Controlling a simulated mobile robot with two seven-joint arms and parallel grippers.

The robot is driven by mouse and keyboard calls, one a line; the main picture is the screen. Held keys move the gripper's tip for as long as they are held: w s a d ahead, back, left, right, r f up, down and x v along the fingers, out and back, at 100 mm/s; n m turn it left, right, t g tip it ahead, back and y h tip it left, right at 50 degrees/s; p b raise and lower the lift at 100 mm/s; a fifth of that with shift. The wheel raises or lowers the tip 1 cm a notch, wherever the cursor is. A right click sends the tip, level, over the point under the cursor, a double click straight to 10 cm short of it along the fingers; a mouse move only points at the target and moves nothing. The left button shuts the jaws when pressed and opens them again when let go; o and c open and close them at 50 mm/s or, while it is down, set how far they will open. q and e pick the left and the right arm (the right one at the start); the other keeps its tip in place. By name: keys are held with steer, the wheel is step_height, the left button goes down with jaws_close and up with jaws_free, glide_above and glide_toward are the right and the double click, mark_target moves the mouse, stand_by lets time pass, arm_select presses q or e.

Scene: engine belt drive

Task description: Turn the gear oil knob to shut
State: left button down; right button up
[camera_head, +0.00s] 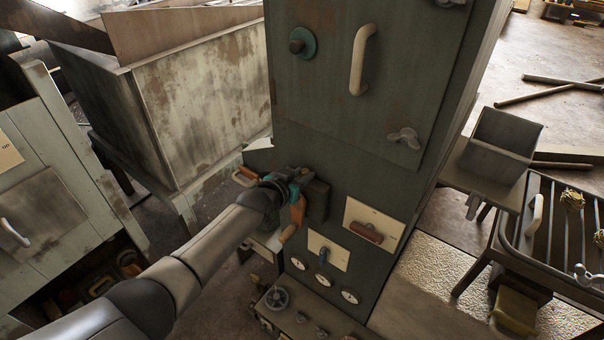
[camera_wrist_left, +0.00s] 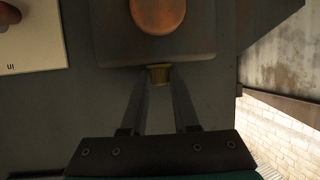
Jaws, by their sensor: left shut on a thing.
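My left gripper (camera_head: 290,178) reaches to the front of the dark green cabinet (camera_head: 345,130), beside a dark box (camera_head: 319,200) on that front. In the left wrist view its two fingers (camera_wrist_left: 160,82) are shut on a small brass-coloured knob (camera_wrist_left: 160,72) at the edge of the grey box. A round copper-coloured part (camera_wrist_left: 157,14) sits on the face of that box. Which part is the gear oil knob is not readable. The brass knob is hidden behind my gripper in the head view. My right gripper is not in view.
Beside the box are a white plate with a red handle (camera_head: 366,233), another plate with a lever (camera_head: 328,250), and several gauges (camera_head: 323,281). An orange-brown handle (camera_head: 297,210) hangs close to my gripper. A rusty bin (camera_head: 205,95) stands left, a rack (camera_head: 545,230) right.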

arm_select(q)
steer(key=c, duration=0.7)
jaws_free()
steer(key=shift+o, duration=0.2)
steer(key=shift+s, duration=0.1)
steer(key=shift+s+a+r, duration=0.15)
steer(key=p+v, duration=0.6)
steer(key=v, duration=0.8)
steer(key=shift+s+r, duration=0.2)
steer(key=shift+s, duration=0.05)
steer(key=shift+a, duration=0.15)
